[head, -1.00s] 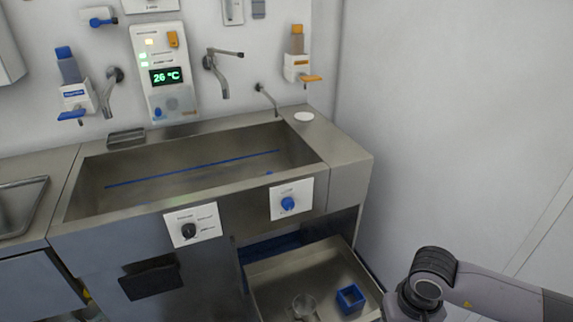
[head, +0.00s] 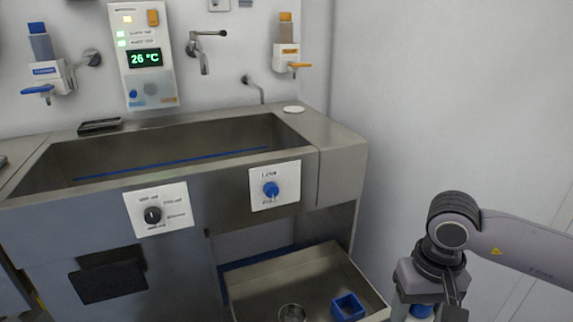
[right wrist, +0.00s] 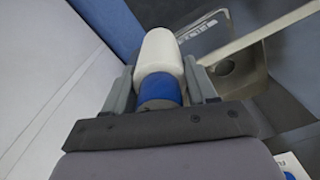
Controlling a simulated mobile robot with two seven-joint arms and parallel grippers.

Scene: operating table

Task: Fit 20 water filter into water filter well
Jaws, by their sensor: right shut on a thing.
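My right gripper (head: 437,297) is at the lower right of the head view, beside the pulled-out drawer. In the right wrist view the gripper (right wrist: 161,82) is shut on the water filter (right wrist: 161,52), a white cylinder with a blue end. In the head view only a blue and white part of the filter (head: 421,310) shows beneath the gripper. A round, cup-like well (head: 292,313) stands in the drawer, cut off by the lower picture edge. It seems to be the water filter well; its inside is hard to make out. My left gripper is out of view.
The open steel drawer (head: 262,279) juts out under the sink basin (head: 150,150). A blue square holder (head: 347,307) sits right of the well. A plain wall (head: 430,100) closes off the right side. Knob panels (head: 274,186) are on the sink front.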

